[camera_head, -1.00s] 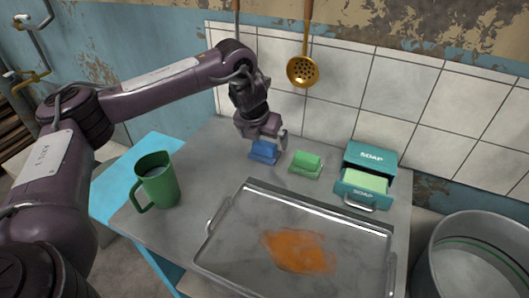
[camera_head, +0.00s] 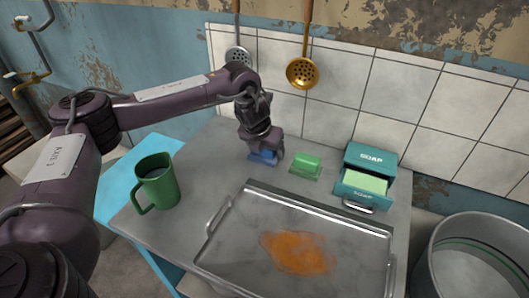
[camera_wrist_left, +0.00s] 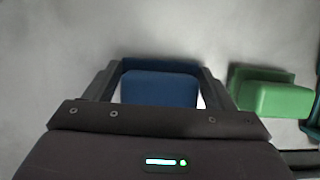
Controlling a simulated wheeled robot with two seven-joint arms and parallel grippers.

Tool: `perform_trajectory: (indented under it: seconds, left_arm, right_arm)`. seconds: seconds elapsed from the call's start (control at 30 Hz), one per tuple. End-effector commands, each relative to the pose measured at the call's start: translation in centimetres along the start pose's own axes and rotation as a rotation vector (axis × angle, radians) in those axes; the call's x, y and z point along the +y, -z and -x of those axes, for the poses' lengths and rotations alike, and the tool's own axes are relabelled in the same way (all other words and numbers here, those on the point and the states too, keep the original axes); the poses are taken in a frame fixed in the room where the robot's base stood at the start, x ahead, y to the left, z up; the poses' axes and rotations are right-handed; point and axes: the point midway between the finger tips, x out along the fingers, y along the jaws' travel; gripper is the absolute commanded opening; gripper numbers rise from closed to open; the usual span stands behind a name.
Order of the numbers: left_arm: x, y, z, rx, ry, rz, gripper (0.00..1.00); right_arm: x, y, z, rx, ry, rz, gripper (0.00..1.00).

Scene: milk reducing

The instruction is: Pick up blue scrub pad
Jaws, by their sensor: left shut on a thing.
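The blue scrub pad (camera_head: 262,158) lies on the grey metal table, left of the green pad. My left gripper (camera_head: 264,153) is directly over it and hides much of it in the head view. In the left wrist view the blue pad (camera_wrist_left: 160,89) sits between the two fingers of my left gripper (camera_wrist_left: 163,88), which is shut on it. I cannot tell whether the pad is lifted off the table. My right gripper is not in view.
A green pad (camera_head: 306,165) sits close to the right of the blue one. A metal tray (camera_head: 225,258) with an orange stain is in front. A green mug (camera_head: 160,188) stands at the left. A large pot (camera_head: 437,255) is at the right.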

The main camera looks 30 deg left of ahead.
Motion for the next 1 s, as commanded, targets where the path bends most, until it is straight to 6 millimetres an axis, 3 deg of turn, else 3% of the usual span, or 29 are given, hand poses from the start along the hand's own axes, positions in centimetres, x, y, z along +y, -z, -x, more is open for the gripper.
perform_trajectory:
  seconds: [0.27,0.47,0.67,0.8,1.0]
  left_arm:
    - [0.0,-0.1,0.2,-0.001,0.0,0.001,0.54]
    - [0.0,-0.9,1.9,-0.004,0.001,0.001,0.54]
    - [-0.1,-2.5,5.9,-0.005,0.002,0.0,0.54]
    - [-0.1,-4.2,9.9,-0.007,0.002,-0.001,0.54]
    - [0.0,-6.2,14.8,-0.006,-0.001,-0.001,0.54]
  right_arm:
    - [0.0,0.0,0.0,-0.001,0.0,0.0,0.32]
    - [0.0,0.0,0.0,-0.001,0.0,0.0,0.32]
    - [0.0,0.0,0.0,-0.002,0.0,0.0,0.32]
    - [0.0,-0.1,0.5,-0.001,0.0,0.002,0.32]
    - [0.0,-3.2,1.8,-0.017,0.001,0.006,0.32]
